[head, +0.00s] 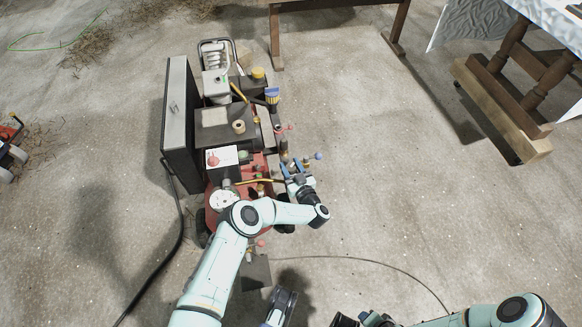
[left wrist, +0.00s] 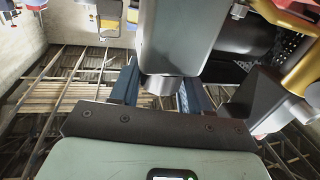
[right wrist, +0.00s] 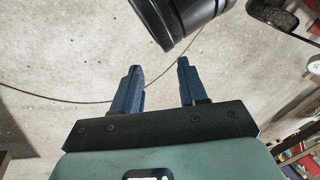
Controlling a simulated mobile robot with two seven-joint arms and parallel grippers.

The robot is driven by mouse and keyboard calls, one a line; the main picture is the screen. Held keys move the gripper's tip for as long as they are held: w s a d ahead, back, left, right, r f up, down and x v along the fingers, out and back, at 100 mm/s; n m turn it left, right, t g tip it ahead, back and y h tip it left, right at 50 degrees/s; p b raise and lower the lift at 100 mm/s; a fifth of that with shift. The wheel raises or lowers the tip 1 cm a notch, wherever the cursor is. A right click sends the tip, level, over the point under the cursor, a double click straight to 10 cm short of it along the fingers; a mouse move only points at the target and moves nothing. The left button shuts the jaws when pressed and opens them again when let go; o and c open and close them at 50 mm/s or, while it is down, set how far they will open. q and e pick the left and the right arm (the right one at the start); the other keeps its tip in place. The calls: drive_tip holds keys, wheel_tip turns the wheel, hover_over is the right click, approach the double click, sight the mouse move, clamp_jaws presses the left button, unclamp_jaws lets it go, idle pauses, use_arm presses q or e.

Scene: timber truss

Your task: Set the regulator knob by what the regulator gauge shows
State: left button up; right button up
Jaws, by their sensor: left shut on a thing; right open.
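The red compressor (head: 256,166) stands on the floor left of centre in the head view. A round white dial (head: 222,200), which looks like the regulator gauge, sits near its front end; its reading is too small to tell. My left gripper (head: 291,170) is at the machine's right side among small fittings. In the left wrist view its fingers (left wrist: 158,90) are on either side of a grey metal cylinder, apparently the regulator knob (left wrist: 160,84); it is shut on it. The knob is mostly hidden in the head view. My right gripper (right wrist: 157,88) is open and empty, above bare floor.
A tall dark panel (head: 178,120) stands along the machine's left side. A black cable (head: 181,225) runs over the floor there. A wooden trestle (head: 275,38) stands at the back, and a table with timber legs (head: 508,95) at the right. The floor between is clear.

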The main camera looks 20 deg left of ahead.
use_arm(q)
drive_tip(key=o, duration=0.9)
drive_tip(key=shift+o, duration=0.2)
drive_tip(key=p+v, duration=0.3)
drive_tip(key=v, duration=1)
drive_tip(key=shift+s, duration=0.2)
use_arm(e)
drive_tip(key=s+a+r+g, duration=0.1)
drive_tip(key=s+a+r, duration=0.1)
drive_tip(key=s, duration=0.3)
drive_tip(key=shift+a+r+g+y, duration=0.3)
drive_tip(key=shift+r+y, duration=0.1)
drive_tip(key=shift+r, duration=0.45)
use_arm(q)
drive_tip(key=shift+d, duration=0.1)
